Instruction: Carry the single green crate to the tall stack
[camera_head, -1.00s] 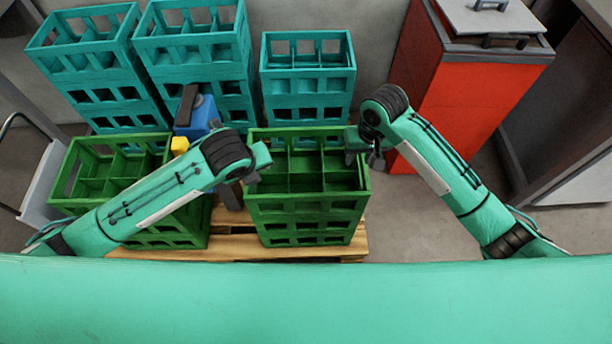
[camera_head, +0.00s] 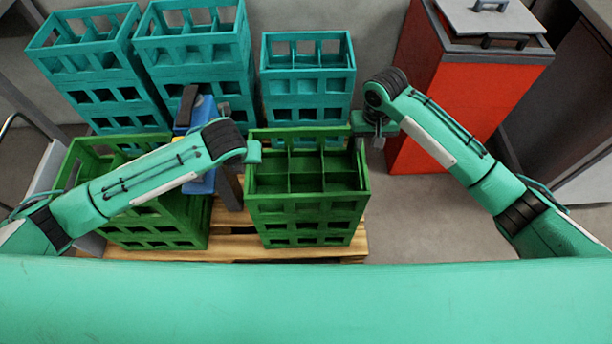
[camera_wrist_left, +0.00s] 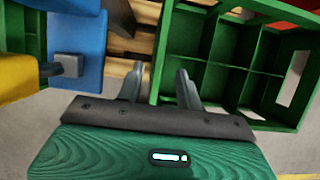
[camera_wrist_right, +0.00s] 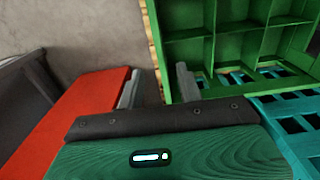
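A green crate (camera_head: 306,207) with open compartments stands on the wooden pallet, between my two grippers. A second green crate or stack (camera_head: 152,222) stands left of it, partly covered by my left arm. I cannot tell how many crates either holds. My left gripper (camera_wrist_left: 160,88) is open at the left wall of the right-hand green crate, with its fingers apart on either side of the wall line. My right gripper (camera_wrist_right: 158,86) is open at the crate's right wall, with the wall edge showing between its fingers. Contact with either wall cannot be told.
Teal crate stacks (camera_head: 195,50) stand behind at the left, and a shorter-looking teal stack (camera_head: 308,85) is behind the right green crate. A blue object (camera_head: 203,115) stands between the green stacks. A red cabinet (camera_head: 465,90) is right. The pallet (camera_head: 235,248) shows bare slats. Floor is clear right.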

